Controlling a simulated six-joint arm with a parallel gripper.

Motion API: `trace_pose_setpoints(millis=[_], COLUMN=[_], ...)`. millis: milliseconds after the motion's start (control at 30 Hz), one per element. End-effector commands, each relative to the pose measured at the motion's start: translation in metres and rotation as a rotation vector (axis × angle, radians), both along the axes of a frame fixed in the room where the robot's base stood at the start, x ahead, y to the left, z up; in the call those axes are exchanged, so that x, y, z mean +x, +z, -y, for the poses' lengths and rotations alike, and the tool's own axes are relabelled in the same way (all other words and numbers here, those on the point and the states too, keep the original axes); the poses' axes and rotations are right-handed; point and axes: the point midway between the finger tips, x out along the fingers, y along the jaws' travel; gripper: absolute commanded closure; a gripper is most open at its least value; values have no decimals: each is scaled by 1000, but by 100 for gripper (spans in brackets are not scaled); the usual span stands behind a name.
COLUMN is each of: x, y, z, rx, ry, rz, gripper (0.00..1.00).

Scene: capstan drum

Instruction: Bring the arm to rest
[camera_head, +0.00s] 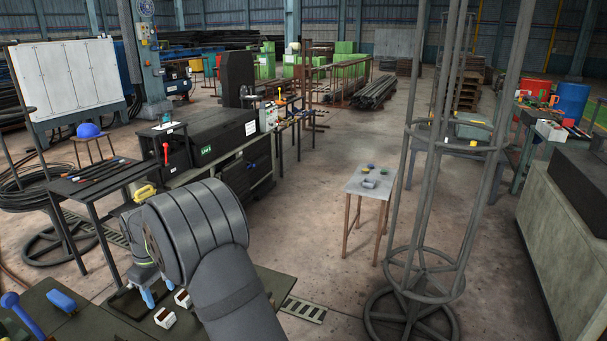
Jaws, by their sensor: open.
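My gripper (158,291) shows at the lower left of the head camera view, below the bulky grey links of my arm. Its blue fingers point down, apart from each other, over the dark bench top (262,283). The jaws are open, and I see nothing between them. Two small white blocks with dark tops stand close by: the nearer block (165,318) and the farther block (183,299). I cannot tell whether a finger touches either. My arm hides part of the bench and the area behind it.
A blue-handled tool (22,314) and a blue block (62,300) lie on the bench at left. A dark table (100,182) with tools stands behind. A small table (370,183) and a tall metal frame (420,205) stand to the right. Floor between is clear.

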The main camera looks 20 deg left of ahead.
Motion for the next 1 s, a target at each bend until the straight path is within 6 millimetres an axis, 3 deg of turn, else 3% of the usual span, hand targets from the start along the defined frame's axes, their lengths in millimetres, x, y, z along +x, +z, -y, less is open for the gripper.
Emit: trace_pose_setpoints(millis=[467,700,1000], x=[0,0,0], y=[-96,-63,-57], z=[1,0,0], rx=[-3,1,-1], ry=[1,0,0], rz=[-1,1,0], gripper=[46,46,46])
